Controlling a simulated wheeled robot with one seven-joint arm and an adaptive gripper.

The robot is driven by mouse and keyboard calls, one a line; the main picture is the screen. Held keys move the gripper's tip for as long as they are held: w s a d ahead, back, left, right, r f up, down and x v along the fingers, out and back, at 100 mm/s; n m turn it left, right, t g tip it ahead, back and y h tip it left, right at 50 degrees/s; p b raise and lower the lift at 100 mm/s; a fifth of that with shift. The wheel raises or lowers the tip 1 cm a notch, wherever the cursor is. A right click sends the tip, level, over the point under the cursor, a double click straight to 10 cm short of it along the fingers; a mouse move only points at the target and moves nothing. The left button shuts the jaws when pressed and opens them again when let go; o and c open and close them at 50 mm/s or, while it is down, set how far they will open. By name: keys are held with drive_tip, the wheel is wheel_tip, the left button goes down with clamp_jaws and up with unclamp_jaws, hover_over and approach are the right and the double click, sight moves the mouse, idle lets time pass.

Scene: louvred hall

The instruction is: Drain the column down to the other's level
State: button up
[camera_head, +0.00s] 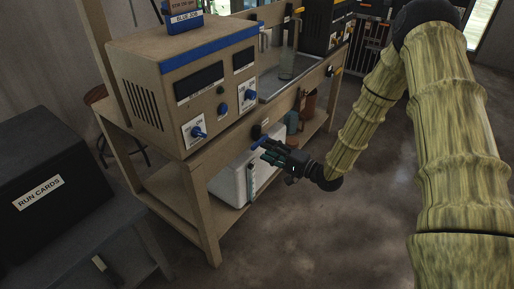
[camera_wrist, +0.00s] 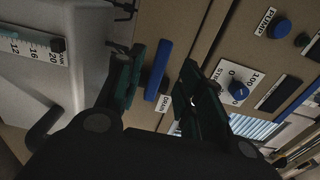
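My gripper (camera_wrist: 163,60) is open, with its two dark green fingers apart. In the wrist view a blue bar-shaped drain handle (camera_wrist: 158,70) shows between the fingers, beside a DRAIN label (camera_wrist: 164,103); I cannot tell whether either finger touches it. In the head view my gripper (camera_head: 270,150) is at the bench front, close to the blue handle (camera_head: 257,142). A clear column (camera_head: 287,64) stands on the bench behind; its liquid level is too small to read. A white tank (camera_head: 228,184) under the bench carries a scale (camera_head: 252,180), which is marked 12, 16, 20 in the wrist view (camera_wrist: 32,46).
A tan control box (camera_head: 185,80) with blue knobs stands on the wooden bench. The wrist view shows a PUMP knob (camera_wrist: 280,28) and another numbered knob (camera_wrist: 238,90) near the fingers. A black RUN CARDS box (camera_head: 45,170) is at left. The floor at front (camera_head: 320,235) is clear.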

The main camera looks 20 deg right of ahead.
sight(258, 146)
drive_tip(key=b+x, duration=0.1)
drive_tip(key=x, duration=0.2)
drive_tip(key=shift+w+a+f, duration=0.1)
drive_tip(key=shift+w+a, duration=0.1)
drive_tip(key=shift+a, duration=0.05)
drive_tip(key=shift+x, duration=0.85)
clamp_jaws()
